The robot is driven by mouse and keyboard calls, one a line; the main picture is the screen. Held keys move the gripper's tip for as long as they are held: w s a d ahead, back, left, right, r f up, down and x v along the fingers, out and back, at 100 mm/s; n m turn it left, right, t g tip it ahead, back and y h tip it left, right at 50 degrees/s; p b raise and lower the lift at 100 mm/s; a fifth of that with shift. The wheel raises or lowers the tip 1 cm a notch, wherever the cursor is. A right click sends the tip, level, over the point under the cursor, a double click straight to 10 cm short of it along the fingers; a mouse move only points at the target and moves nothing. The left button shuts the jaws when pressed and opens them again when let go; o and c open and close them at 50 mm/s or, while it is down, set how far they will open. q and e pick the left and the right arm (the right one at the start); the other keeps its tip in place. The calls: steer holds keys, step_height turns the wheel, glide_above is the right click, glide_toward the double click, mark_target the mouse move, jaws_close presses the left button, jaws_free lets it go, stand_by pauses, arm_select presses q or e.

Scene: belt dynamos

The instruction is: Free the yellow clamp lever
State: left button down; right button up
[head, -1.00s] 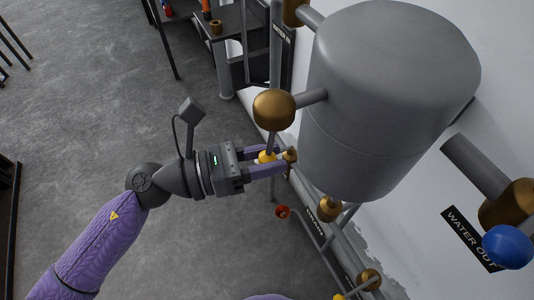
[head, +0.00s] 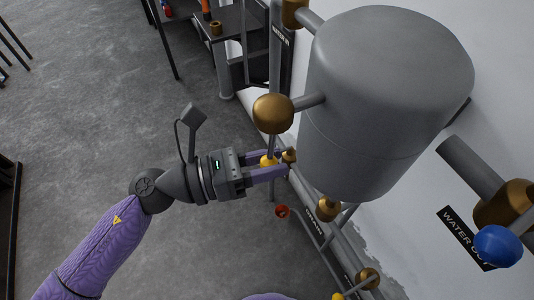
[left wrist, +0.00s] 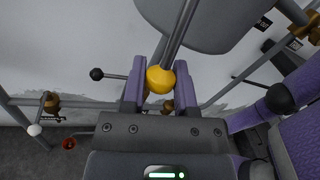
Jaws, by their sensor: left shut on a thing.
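The yellow ball knob (head: 267,161) of a clamp lever sits at the lower end of a grey rod below a brass ball joint (head: 273,113), left of the large grey tank. In the left wrist view the knob (left wrist: 160,80) is between my two purple fingers, with its rod rising up and away. My left gripper (head: 284,163) is shut on this knob; its fingertips reach past it toward a small brass fitting (head: 290,156). The fingers hide part of the knob. My right gripper is not in view.
The grey tank (head: 385,100) fills the upper right, close to my fingertips. A blue knob (head: 498,246) by a "WATER OUT" label is at the right. A red knob (head: 282,211) and brass fittings (head: 329,208) are below. Open floor (head: 90,110) is at the left.

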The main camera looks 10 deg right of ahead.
mark_target(305, 175)
arm_select(q)
steer(key=shift+s+d+r+n+t+h+p, duration=0.15)
steer(key=shift+s+d+r+n+p, duration=0.1)
steer(key=shift+s+n+p, duration=0.65)
steer(key=shift+s+d+r+n+t+h+p, duration=0.1)
steer(key=shift+s+d+r+n+p, duration=0.2)
steer(key=shift+n+p, duration=0.65)
steer(key=shift+s+d+r+n+t+h+p, duration=0.2)
steer(key=shift+s+n+p, duration=0.45)
steer(key=shift+n, duration=0.7)
steer(key=shift+s, duration=0.15)
steer(key=shift+c, duration=2)
jaws_free()
steer(key=shift+a, duration=0.1)
steer(key=v, duration=0.9)
steer(key=shift+a, duration=0.4)
